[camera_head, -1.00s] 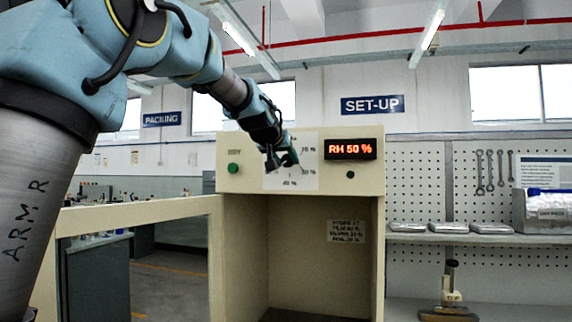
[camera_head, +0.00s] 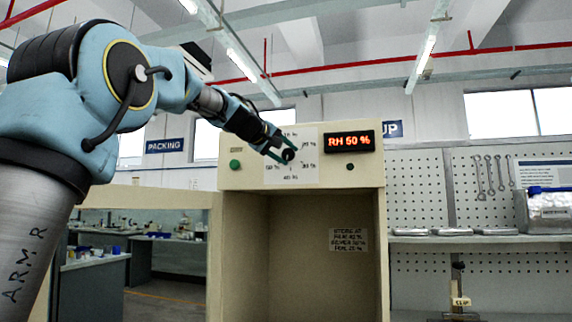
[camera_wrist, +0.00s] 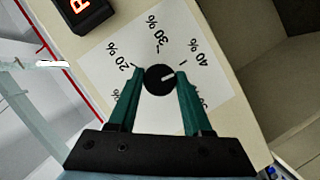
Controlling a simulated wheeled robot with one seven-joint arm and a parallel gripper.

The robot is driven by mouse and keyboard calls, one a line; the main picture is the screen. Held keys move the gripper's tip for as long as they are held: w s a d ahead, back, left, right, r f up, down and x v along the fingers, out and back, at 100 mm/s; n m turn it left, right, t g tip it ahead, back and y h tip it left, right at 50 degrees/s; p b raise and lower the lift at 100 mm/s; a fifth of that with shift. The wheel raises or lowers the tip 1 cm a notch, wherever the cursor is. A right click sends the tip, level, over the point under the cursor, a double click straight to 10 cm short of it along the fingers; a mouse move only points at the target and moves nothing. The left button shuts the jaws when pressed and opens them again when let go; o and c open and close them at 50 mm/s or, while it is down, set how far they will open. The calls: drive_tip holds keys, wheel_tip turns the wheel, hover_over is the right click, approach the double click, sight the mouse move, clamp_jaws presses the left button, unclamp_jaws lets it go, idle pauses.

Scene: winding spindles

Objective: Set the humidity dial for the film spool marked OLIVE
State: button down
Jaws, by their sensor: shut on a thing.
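The humidity dial is a round black knob with a white pointer line, on a white scale plate high on the cream cabinet front; it shows in the wrist view (camera_wrist: 159,80) and the head view (camera_head: 288,155). My gripper (camera_head: 280,152) has its green fingers closed around the knob's sides, also in the wrist view (camera_wrist: 159,88). There the pointer lies between the 40 % tick and the partly hidden mark below it. The red display (camera_head: 349,142) reads about RH 50 %; its first digit is unclear. A note (camera_head: 348,240) inside the cabinet lists percentages, its names too small to read surely.
A green button (camera_head: 235,164) is left of the dial and a small dark knob (camera_head: 350,167) sits under the display. The cabinet (camera_head: 232,230) is open below. A shelf (camera_head: 470,238) with flat packs stands at right.

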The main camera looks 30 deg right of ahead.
drive_tip(key=shift+f+n+h+b, duration=0.1)
drive_tip(key=shift+n+h+b, duration=0.2)
drive_tip(key=shift+n+b, duration=0.2)
idle(0.3)
drive_tip(key=shift+c, duration=1.7)
unclamp_jaws()
drive_tip(key=b+v, duration=0.4)
drive_tip(key=v, duration=0.7)
drive_tip(key=shift+w, duration=0.15)
